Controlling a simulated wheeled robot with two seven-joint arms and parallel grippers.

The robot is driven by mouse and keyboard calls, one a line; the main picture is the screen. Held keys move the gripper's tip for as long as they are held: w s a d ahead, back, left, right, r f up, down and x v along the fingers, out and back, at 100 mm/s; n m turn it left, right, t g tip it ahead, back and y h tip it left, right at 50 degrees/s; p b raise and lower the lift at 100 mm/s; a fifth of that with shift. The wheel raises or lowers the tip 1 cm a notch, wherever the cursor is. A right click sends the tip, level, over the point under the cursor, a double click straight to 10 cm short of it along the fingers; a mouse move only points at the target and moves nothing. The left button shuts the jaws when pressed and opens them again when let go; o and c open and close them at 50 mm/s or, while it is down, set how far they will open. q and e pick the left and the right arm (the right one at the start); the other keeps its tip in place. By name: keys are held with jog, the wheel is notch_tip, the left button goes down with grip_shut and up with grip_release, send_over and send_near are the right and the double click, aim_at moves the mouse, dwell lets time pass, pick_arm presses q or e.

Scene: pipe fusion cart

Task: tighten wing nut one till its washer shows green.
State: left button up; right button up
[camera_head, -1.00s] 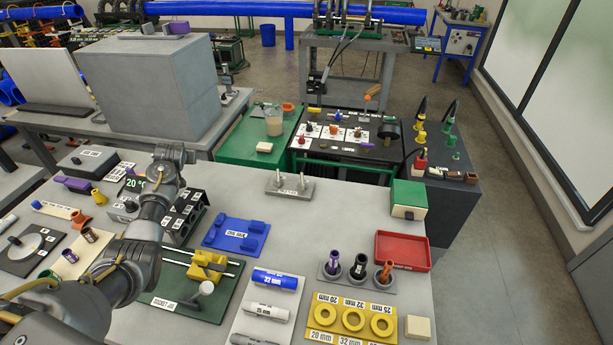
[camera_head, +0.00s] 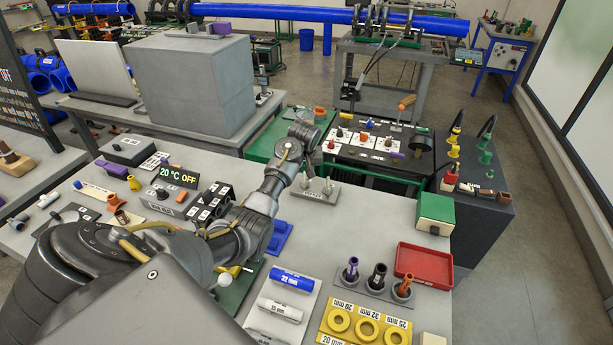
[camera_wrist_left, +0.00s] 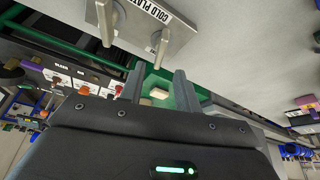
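I cannot make out wing nut one or its washer in either view. Clamp frames hold the blue pipe (camera_head: 300,11) at the back, but their small parts are too far off to tell apart. My left gripper (camera_head: 306,134) is stretched forward over the far edge of the grey table, beside the cold plate. In the left wrist view its two fingers (camera_wrist_left: 158,88) stand apart, with nothing held between them. A small pale block on the green table shows beyond the gap. My right gripper is in neither view.
The cold plate (camera_head: 318,192) with two upright pegs is close to my left gripper, and it also shows in the left wrist view (camera_wrist_left: 172,45). Beyond lie a green table (camera_head: 259,150) and a dark tool-laden table. A red tray (camera_head: 424,264) is at the right.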

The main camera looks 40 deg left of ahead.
aim_at(305, 177)
pick_arm(q)
jog(key=x, duration=0.7)
